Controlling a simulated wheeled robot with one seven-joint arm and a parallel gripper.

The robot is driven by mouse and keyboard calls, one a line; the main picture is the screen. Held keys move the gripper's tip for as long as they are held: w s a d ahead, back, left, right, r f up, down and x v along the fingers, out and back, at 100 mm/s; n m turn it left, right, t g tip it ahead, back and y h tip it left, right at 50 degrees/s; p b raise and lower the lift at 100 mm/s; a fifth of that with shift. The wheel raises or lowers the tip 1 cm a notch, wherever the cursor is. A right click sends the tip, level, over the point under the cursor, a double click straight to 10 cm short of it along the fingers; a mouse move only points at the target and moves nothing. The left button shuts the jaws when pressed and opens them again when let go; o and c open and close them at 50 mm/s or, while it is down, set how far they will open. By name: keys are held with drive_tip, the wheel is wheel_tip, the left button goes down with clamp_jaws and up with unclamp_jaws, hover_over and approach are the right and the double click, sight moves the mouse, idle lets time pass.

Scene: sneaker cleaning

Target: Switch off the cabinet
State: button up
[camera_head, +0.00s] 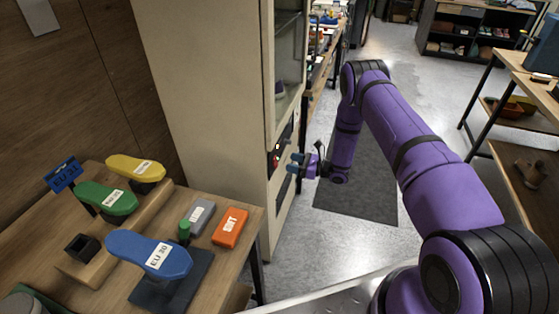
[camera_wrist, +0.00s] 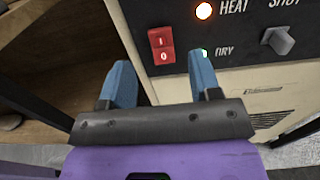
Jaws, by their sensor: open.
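The cabinet (camera_head: 205,80) is a tall beige unit with a glass door, standing left of my arm in the head view. In the wrist view its dark control panel (camera_wrist: 235,30) carries a red rocker switch (camera_wrist: 161,46) marked I and 0. An orange lamp (camera_wrist: 204,11) glows beside HEAT, a small greenish light (camera_wrist: 204,52) shows beside DRY, and a grey knob (camera_wrist: 278,41) sits at the right. My gripper (camera_wrist: 158,82) is open and empty, its blue fingers pointing at the panel just below the switch. It also shows beside the panel in the head view (camera_head: 292,164).
A wooden workbench (camera_head: 225,200) stands left of the cabinet, with blue (camera_head: 150,254), green (camera_head: 107,198) and yellow (camera_head: 135,167) insole-shaped pieces and an orange block (camera_head: 231,227). A dark floor mat (camera_head: 365,185) lies under my arm. More benches stand at the right.

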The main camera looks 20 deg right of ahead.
sight(275, 162)
drive_tip(key=shift+x, duration=2.95)
